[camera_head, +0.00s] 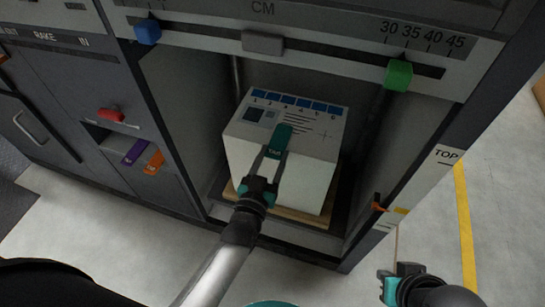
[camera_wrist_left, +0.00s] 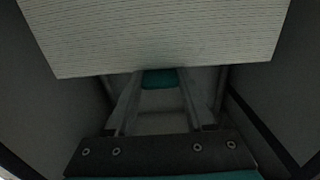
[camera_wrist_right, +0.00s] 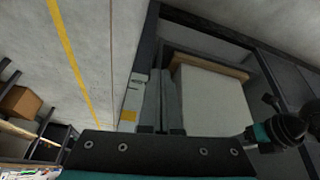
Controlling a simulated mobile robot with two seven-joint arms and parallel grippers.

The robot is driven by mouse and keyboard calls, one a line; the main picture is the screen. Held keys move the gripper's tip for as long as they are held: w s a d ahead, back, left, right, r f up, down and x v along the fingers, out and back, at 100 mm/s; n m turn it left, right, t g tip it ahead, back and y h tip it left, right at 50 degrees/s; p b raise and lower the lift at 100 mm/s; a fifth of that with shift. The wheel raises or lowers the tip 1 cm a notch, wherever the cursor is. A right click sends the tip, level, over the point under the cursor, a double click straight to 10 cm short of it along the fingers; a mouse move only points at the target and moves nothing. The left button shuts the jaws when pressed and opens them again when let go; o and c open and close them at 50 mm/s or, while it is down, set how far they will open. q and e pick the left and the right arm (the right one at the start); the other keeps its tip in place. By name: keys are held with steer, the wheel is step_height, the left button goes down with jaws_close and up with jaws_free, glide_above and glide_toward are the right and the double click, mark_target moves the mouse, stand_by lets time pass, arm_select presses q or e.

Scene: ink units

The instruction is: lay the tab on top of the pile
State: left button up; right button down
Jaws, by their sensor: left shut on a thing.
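A tall white paper pile (camera_head: 278,170) stands in the open bay, its top sheet printed with a row of blue numbered squares. My left gripper (camera_head: 271,160) reaches in from the front and is shut on a teal tab (camera_head: 281,139) with small lettering. In the left wrist view the tab (camera_wrist_left: 160,79) sits between the fingertips, partly hidden by the pile's lined side (camera_wrist_left: 155,35). My right gripper (camera_wrist_right: 162,95) is shut and empty, outside the bay at the right.
The pile rests on a wooden board (camera_head: 287,211). Above the bay runs a scale rail with a blue slider (camera_head: 148,31), a grey slider (camera_head: 262,43) and a green slider (camera_head: 398,75). Purple (camera_head: 136,152) and orange (camera_head: 154,161) tags sit at the left. Bay walls flank the pile closely.

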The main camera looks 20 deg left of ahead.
arm_select(q)
steer(key=shift+f, duration=0.1)
steer(key=o, duration=1.3)
